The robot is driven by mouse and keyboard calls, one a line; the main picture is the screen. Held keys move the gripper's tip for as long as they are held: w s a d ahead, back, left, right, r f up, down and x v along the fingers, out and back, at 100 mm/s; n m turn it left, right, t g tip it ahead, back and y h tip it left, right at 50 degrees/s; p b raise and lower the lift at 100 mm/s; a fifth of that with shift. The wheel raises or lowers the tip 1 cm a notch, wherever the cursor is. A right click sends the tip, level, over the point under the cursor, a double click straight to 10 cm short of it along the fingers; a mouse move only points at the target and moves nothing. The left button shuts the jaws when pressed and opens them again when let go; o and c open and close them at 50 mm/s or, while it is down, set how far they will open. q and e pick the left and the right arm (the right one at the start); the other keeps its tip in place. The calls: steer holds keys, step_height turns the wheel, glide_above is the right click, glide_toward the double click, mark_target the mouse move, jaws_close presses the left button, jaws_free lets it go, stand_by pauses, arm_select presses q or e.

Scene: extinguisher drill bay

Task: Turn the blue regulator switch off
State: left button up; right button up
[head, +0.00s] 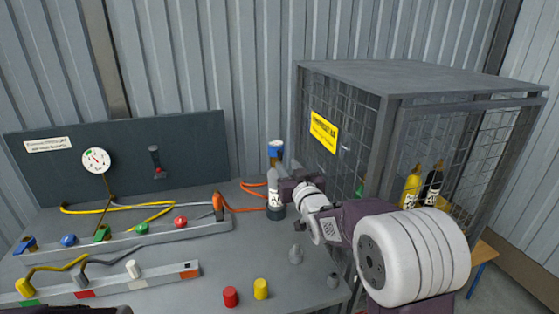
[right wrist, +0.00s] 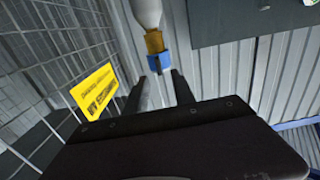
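A slim pale bottle (head: 273,180) stands upright at the back right of the bench, with a blue regulator switch (head: 275,148) above a brass-coloured neck. In the right wrist view, the blue switch (right wrist: 160,62) shows below the brass neck (right wrist: 154,42) and bottle (right wrist: 147,12). My right gripper (head: 290,188) reaches in from the right beside the bottle; its fingertips are unclear in the head view. In the right wrist view, my gripper (right wrist: 160,84) has its fingers apart with nothing held, and the switch appears just beyond and between the tips.
A mesh cage (head: 420,78) with yellow and black cylinders stands right of the bottle, close to my right arm. An orange hose (head: 245,209) runs toward the bottle. A gauge (head: 96,160), coloured knobs and red (head: 230,297) and yellow (head: 261,289) caps occupy the bench.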

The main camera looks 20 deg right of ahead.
mark_target(281, 156)
steer(key=w, duration=0.4)
steer(key=shift+w+r+p, duration=0.1)
steer(key=shift+w+p, duration=0.2)
steer(key=shift+w, duration=0.8)
steer(key=shift+s, duration=0.1)
jaws_close()
steer(key=m, duration=1.2)
steer(key=m+b, duration=0.1)
steer(key=m, duration=0.4)
steer(key=shift+d+f+m, duration=0.2)
steer(key=shift+f+m, duration=0.05)
steer(key=shift+m, duration=0.15)
